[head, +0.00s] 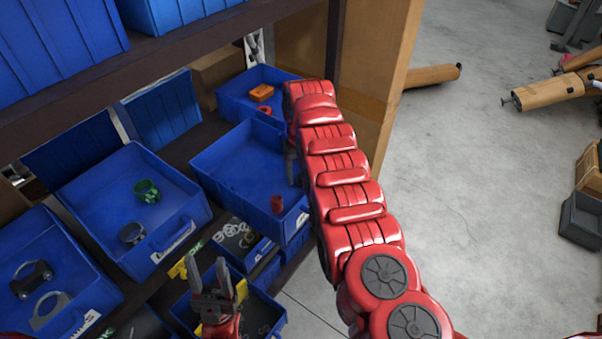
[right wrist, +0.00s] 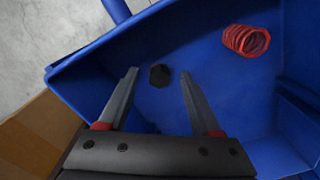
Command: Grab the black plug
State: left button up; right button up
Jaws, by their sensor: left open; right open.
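The black plug (right wrist: 159,75) is a small dark hexagonal piece on the floor of a blue bin (right wrist: 205,85). In the right wrist view it appears between the tips of my right gripper (right wrist: 158,73), which is open and empty. I cannot tell how far above the plug the tips are. In the head view my right gripper (head: 291,162) is mostly hidden by its own red arm, at the right side of the blue bin (head: 225,140); the plug is not visible there. My left gripper (head: 208,268) is open and empty above a lower bin.
A red ribbed part (right wrist: 246,40) lies in the same bin and also shows in the head view (head: 277,204). A neighbouring bin (head: 75,195) holds a green clamp (head: 147,191) and a grey ring. A cardboard panel (head: 385,60) stands beside the shelf.

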jog(key=shift+f, duration=0.2)
grip_shut()
dwell(0.3)
